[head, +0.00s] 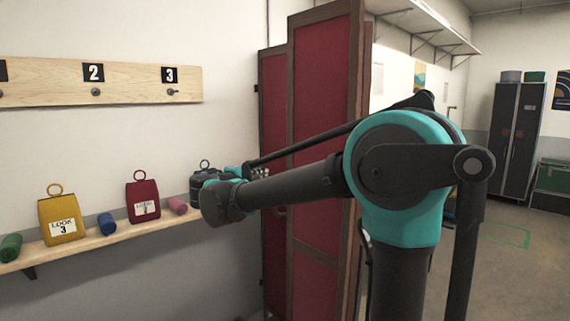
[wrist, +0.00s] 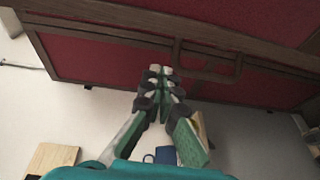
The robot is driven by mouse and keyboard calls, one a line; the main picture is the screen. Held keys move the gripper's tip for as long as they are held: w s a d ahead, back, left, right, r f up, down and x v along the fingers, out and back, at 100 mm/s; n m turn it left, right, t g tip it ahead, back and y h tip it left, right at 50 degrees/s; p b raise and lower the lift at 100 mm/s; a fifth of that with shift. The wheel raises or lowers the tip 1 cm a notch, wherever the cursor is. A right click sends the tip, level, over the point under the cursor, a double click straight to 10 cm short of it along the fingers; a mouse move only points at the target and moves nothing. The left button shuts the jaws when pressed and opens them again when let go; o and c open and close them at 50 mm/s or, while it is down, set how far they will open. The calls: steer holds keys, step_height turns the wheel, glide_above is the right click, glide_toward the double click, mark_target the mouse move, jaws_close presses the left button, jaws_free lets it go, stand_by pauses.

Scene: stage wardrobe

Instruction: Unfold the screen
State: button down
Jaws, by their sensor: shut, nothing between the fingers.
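The folding screen (head: 320,90) has dark red panels in brown wooden frames and stands upright against the wall, its panels folded close together. In the wrist view the screen (wrist: 105,62) crosses the upper part of the picture, with a brown loop handle (wrist: 208,76) on it. My gripper (head: 264,172) is at the screen's left side, partly hidden by my arm. In the wrist view my gripper (wrist: 161,72) is shut and empty, its fingertips just left of the handle. I cannot tell whether they touch the screen.
A wall shelf (head: 85,247) at left holds a yellow bag (head: 62,219), a red bag (head: 143,198), a dark container (head: 203,183) and small coloured rolls. A numbered hook board (head: 130,82) hangs above. Floor (head: 490,255) is clear at right, before dark lockers (head: 512,140).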

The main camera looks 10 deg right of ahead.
steer(key=w+d+r, duration=0.1)
steer(key=w+d, duration=0.4)
steer(key=d, duration=0.1)
steer(key=shift+w+d+r+t, duration=0.3)
steer(key=shift+r+t, duration=0.1)
steer(key=shift+n, duration=0.3)
